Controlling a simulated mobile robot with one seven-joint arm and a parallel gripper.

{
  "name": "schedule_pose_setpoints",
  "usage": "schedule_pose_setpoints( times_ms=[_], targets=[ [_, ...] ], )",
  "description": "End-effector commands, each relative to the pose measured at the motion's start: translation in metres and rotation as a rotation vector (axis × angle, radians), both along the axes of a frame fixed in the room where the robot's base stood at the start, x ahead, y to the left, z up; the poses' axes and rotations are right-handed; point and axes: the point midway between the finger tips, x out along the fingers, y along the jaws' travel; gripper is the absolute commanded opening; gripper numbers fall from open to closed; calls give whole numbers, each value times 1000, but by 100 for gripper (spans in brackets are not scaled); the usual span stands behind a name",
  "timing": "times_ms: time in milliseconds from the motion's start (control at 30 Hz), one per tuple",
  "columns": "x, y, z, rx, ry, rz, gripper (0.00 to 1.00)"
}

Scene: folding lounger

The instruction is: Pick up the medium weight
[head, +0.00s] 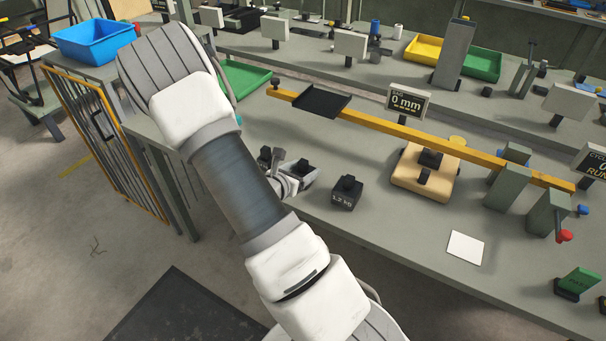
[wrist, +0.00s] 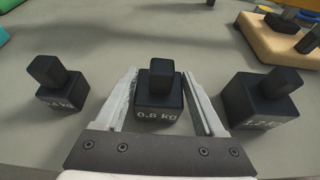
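The medium weight (wrist: 160,112), a black block with a knob on top marked 0.8 kg, sits on the grey bench. In the wrist view my gripper (wrist: 159,74) is open, one finger on each side of this weight. The fingers do not look closed on it; contact is hard to tell. In the head view my gripper (head: 288,182) is low by the bench, and this weight (head: 301,175) is partly hidden by it. A smaller weight (wrist: 62,95) stands to the left, its label partly readable. A larger weight (head: 347,194) marked 1.2 kg stands to the right (wrist: 262,103).
A wooden block with dark fittings (head: 408,180) stands right of the weights. A long yellow beam (head: 385,127) carrying a black tray (head: 318,101) runs behind them. A white card (head: 465,248) lies further right. The bench front near the weights is mostly clear.

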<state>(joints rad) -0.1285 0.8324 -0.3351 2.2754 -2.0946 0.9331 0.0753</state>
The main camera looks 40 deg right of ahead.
Motion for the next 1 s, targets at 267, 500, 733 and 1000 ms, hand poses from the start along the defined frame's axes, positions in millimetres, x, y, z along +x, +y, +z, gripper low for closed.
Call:
schedule_pose_setpoints(
  times_ms=[267,500,733,1000],
  targets=[
    [0,0,0,0,0,0,19],
    [0,0,0,0,0,0,0],
    [0,0,2,-3,-3,-1,0],
    [1,0,11,-4,-4,-1,0]
  ],
)
